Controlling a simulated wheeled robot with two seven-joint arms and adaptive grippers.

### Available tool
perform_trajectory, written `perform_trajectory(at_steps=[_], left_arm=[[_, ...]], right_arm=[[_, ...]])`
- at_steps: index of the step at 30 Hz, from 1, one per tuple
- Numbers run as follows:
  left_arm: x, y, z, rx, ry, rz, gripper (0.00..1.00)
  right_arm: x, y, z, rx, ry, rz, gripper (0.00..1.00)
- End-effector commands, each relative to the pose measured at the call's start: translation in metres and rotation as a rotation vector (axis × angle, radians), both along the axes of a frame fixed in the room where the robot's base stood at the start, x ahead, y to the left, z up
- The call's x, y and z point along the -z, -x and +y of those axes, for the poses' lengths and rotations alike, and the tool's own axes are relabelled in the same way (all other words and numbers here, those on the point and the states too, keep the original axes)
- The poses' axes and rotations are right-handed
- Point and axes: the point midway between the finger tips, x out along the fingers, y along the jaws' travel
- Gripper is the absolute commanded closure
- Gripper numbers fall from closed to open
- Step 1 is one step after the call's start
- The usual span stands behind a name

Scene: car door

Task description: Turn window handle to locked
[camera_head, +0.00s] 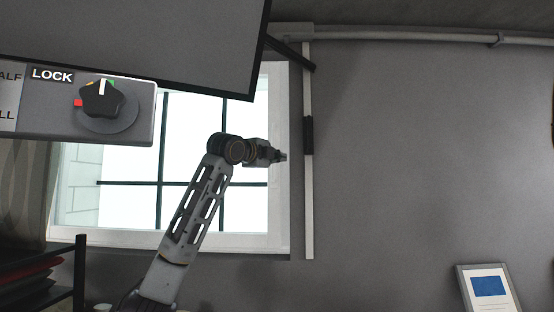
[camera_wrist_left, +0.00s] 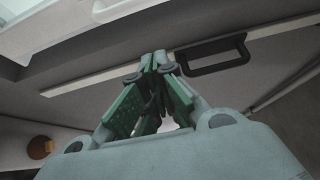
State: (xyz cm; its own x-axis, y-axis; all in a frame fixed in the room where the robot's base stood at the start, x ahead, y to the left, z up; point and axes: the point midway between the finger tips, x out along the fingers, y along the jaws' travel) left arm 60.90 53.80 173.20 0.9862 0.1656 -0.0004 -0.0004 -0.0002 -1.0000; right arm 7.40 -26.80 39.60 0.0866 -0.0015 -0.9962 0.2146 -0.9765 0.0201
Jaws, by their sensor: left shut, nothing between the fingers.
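A black handle (camera_head: 308,135) is on a narrow white upright bar just right of the window. In the left wrist view it shows as a dark loop (camera_wrist_left: 246,50) on a pale strip. A panel at upper left reads LOCK and carries a dark knob (camera_head: 101,102). The knob's white pointer is about upright, between orange and green marks, with a red mark at left. My left gripper (camera_head: 284,156) is shut and empty, just left of the handle's lower end. Its fingertips (camera_wrist_left: 155,62) appear beside the loop; contact cannot be told. My right gripper is out of view.
The window (camera_head: 140,205) with dark bars is behind my left arm. A large dark panel (camera_head: 140,35) hangs at upper left. A pipe (camera_head: 420,37) runs along the top of the wall. A shelf (camera_head: 80,275) stands at lower left.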

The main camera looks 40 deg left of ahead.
Motion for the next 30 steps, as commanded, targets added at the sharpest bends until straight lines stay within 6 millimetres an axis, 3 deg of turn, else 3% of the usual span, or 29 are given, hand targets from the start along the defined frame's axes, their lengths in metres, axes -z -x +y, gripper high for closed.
perform_trajectory(at_steps=[24, 27, 30], left_arm=[[-0.002, -0.087, 0.014, 0.001, 0.0, 0.001, 1.0], [-0.001, -0.095, 0.016, 0.0, 0.0, 0.002, 1.0], [-0.001, -0.088, 0.026, -0.004, 0.0, 0.001, 1.0]], right_arm=[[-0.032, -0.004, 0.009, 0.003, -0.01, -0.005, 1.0], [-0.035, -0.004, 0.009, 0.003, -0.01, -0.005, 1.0], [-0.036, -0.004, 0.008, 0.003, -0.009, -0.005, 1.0]])
